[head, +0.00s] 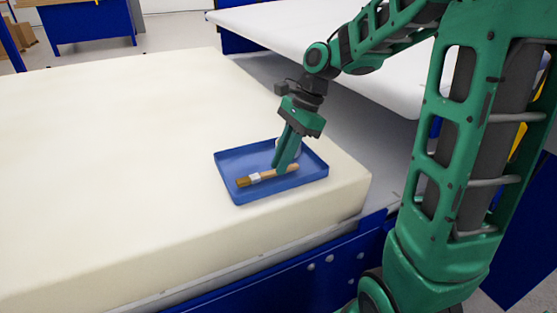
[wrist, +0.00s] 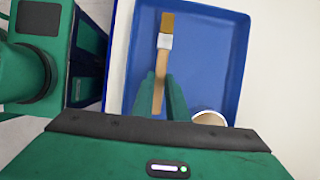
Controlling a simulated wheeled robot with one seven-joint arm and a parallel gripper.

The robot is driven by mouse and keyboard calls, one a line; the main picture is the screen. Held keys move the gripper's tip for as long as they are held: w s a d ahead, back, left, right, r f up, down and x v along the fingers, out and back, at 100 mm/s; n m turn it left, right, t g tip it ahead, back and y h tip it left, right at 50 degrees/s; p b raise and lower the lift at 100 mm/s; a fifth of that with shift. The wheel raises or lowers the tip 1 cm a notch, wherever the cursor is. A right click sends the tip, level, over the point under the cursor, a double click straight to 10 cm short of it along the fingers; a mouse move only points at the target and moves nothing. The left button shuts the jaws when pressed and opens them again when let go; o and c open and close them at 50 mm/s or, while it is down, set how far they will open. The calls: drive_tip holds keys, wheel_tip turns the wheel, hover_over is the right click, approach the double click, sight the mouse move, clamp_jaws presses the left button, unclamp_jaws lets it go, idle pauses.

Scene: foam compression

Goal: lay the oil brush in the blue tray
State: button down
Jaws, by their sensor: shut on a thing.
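The oil brush (head: 258,177) has a light wooden handle, a pale ferrule and brown bristles. In the head view it is inside the outline of the blue tray (head: 232,164), bristles toward the left. My gripper (head: 281,170) reaches down over the tray and is shut on the handle. In the wrist view the brush (wrist: 165,42) points away from my gripper (wrist: 161,97), with its handle between the green fingers, over the floor of the tray (wrist: 205,68). I cannot tell whether the brush touches the tray floor.
A round white-rimmed cup (wrist: 209,117) stands in the tray, right of the fingers in the wrist view and mostly hidden by them in the head view. The tray rests on a thick cream foam block (head: 110,150), near its right corner. The foam's left part is clear.

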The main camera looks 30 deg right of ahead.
drive_tip(key=shift+f, duration=0.45)
drive_tip(key=c, duration=1.7)
unclamp_jaws()
drive_tip(key=shift+o, duration=0.2)
drive_tip(key=shift+r, duration=0.1)
drive_tip(key=v, duration=1.1)
drive_tip(key=s+d+f+n+h, duration=0.1)
drive_tip(key=s+d+f+n, duration=0.1)
drive_tip(key=s, duration=0.3)
drive_tip(key=s+d+f+n+h, duration=0.1)
drive_tip(key=s+d+f+n, duration=0.1)
drive_tip(key=s+f+n, duration=0.1)
drive_tip(key=shift+s+f+n+t, duration=0.25)
drive_tip(key=shift+s+n+t, duration=0.2)
drive_tip(key=shift+s, duration=0.55)
drive_tip(key=s+d+f+n, duration=0.1)
drive_tip(key=s+f+n, duration=0.1)
drive_tip(key=s, duration=0.2)
drive_tip(key=s+d+f+n+h, duration=0.1)
drive_tip(key=s+d+f, duration=0.1)
drive_tip(key=s, duration=0.3)
drive_tip(key=s+d+f+n+g+h, duration=0.1)
drive_tip(key=s+d+f+n, duration=0.1)
drive_tip(key=s, duration=0.2)
drive_tip(key=shift+s+d+n, duration=0.15)
drive_tip(key=shift+n, duration=0.2)
drive_tip(key=shift+c, duration=0.3)
